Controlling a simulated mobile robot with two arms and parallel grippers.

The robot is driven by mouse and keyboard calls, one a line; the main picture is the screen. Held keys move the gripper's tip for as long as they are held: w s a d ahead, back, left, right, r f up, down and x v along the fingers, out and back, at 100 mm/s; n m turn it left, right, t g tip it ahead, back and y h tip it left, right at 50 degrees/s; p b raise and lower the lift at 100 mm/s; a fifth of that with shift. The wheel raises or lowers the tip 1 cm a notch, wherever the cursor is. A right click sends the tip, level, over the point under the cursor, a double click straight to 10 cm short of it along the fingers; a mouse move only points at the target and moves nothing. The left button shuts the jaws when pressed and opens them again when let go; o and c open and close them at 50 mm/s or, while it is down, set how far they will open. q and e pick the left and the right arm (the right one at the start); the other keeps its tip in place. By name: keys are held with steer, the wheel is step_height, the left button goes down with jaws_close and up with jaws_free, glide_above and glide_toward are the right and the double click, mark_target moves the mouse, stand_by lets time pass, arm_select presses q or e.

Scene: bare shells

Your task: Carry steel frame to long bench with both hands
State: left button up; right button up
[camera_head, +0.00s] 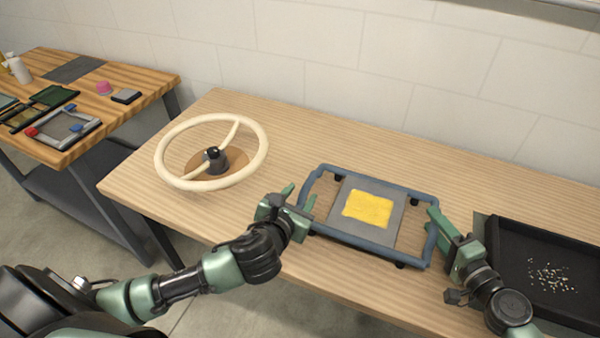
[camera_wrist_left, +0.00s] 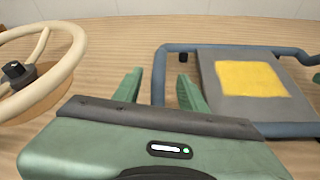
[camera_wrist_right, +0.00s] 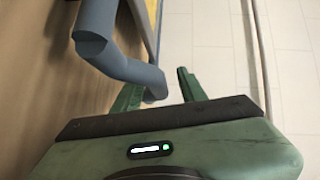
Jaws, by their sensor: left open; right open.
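The steel frame (camera_head: 372,251) is a blue-grey tubular rectangle with a grey plate and a yellow patch (camera_head: 368,209). It lies flat on small dark feet on the wooden bench (camera_head: 300,130). My left gripper (camera_head: 298,199) is open at the frame's left end. In the left wrist view, the frame's left tube (camera_wrist_left: 159,78) appears between its fingers (camera_wrist_left: 160,88). My right gripper (camera_head: 452,232) is open at the frame's right end, partly hiding it. In the right wrist view, the tube (camera_wrist_right: 130,68) reaches between its fingers (camera_wrist_right: 158,90). I cannot tell whether either gripper touches it.
A cream steering wheel (camera_head: 262,150) stands on the bench left of the frame. A black tray (camera_head: 540,232) with small pale bits is close on the right. Another wooden table (camera_head: 150,82) at the far left holds a grey frame and small items. A wall stands behind.

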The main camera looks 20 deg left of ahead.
arm_select(q)
steer(key=v, duration=0.3)
steer(key=shift+s+d, duration=0.1)
steer(key=shift+s, duration=0.1)
arm_select(e)
steer(key=shift+s+d, duration=0.1)
arm_select(q)
steer(key=shift+s+r, duration=0.15)
arm_select(e)
steer(key=v, duration=1.1)
steer(key=shift+s+d+r, duration=0.1)
steer(key=shift+s+d, duration=0.1)
steer(key=shift+d, duration=0.1)
